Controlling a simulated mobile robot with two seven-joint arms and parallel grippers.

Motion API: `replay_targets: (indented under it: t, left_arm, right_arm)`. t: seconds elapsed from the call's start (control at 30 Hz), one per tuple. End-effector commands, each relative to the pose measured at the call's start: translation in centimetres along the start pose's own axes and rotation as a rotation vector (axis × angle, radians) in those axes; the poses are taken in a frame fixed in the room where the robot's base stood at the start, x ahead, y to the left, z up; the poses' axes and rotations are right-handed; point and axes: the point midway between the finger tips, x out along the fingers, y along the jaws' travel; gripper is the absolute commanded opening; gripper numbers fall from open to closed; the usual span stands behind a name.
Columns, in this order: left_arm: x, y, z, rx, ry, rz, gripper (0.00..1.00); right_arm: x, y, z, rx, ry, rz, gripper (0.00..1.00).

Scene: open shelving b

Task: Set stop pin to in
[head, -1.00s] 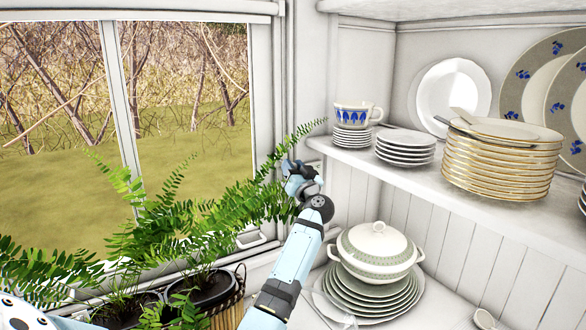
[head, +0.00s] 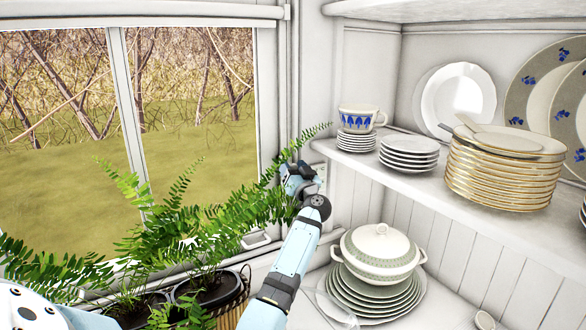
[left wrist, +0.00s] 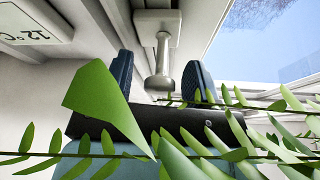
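The stop pin (left wrist: 161,80) is a pale stem with a wider round end, hanging from a white block (left wrist: 157,22) on the window frame in the left wrist view. My left gripper (left wrist: 160,80) is open, with one dark blue finger on each side of the pin's end. Gaps show on both sides, and I cannot tell whether either finger touches it. In the head view my left gripper (head: 298,180) is at the wall beside the window's right edge, and it hides the pin there. Fern leaves cover part of the gripper in the wrist view. My right gripper is not in view.
A potted fern (head: 215,215) on the sill reaches up to my left gripper. A small display panel (left wrist: 35,22) is on the wall beside the pin. Shelves with stacked plates (head: 505,175), a cup (head: 357,118) and a tureen (head: 380,250) stand to the right.

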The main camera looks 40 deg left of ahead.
Motion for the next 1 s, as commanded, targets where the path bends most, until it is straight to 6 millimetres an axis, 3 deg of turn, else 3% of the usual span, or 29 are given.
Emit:
replay_targets:
  t: [0.27, 0.7, 1.0]
  left_arm:
    - [-1.7, 0.2, 0.1, -0.002, -0.002, 0.003, 0.54]
    - [-11.1, 0.1, 0.3, -0.001, -0.004, 0.002, 0.54]
    - [-13.7, 0.0, 0.1, 0.001, -0.001, 0.0, 0.54]
  right_arm:
    - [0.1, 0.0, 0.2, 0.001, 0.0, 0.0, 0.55]
    - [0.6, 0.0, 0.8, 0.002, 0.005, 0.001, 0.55]
    - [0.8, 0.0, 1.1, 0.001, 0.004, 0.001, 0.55]
